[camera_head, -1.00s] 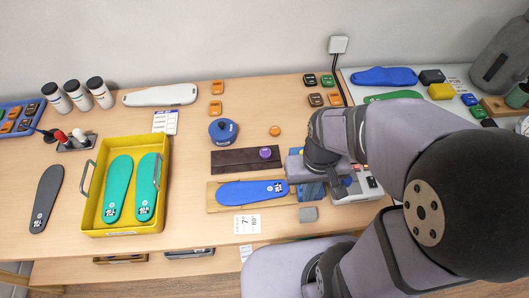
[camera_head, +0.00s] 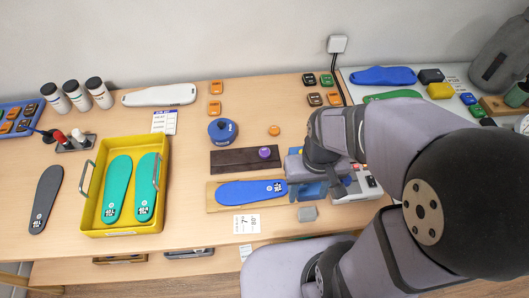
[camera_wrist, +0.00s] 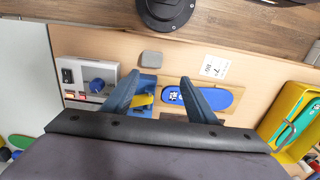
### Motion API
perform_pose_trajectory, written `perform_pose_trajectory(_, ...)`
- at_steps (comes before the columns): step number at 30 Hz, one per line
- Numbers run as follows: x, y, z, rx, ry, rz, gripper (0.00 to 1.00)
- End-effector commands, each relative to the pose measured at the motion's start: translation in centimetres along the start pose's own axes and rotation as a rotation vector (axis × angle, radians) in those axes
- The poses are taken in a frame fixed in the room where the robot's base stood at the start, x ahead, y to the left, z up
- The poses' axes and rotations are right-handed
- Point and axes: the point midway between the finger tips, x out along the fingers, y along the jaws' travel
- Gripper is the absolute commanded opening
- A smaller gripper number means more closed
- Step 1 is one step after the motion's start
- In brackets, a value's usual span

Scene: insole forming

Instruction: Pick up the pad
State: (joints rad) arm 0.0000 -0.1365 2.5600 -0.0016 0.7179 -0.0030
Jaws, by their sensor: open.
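No item is clearly marked as the pad. A small grey rounded block (camera_head: 307,214) lies on the table just in front of my wrist; it also shows in the wrist view (camera_wrist: 151,58). A blue insole (camera_head: 250,192) lies flat on a wooden board (camera_head: 213,203), and its labelled end shows in the wrist view (camera_wrist: 213,97). My gripper (camera_wrist: 160,77) is open, its two dark blue fingers pointing down over the table. A blue piece with a yellow part (camera_wrist: 143,99) shows between the fingers. I see no contact. My wrist partly hides this spot in the head view.
A yellow bin (camera_head: 111,231) with two green insoles stands left. A dark board with a purple knob (camera_head: 264,152) and a blue round pot (camera_head: 222,131) lie behind the insole. A grey box with a blue knob (camera_wrist: 85,80) sits beside the gripper. Small coloured squares (camera_head: 215,107) lie at the back.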

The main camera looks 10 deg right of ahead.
Motion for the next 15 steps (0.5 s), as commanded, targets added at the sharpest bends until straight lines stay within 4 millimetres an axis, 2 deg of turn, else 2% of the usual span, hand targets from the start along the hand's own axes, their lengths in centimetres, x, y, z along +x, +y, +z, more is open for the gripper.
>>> perform_pose_trajectory(5,0.0,0.0,-0.1,0.002,0.0,0.0,0.53)
perform_pose_trajectory(8,0.1,-0.1,-0.9,0.015,-0.001,0.0,0.53)
perform_pose_trajectory(11,0.2,-0.5,-2.7,0.05,-0.001,0.0,0.53)
perform_pose_trajectory(15,0.8,-1.4,-7.0,0.139,-0.002,0.0,0.53)
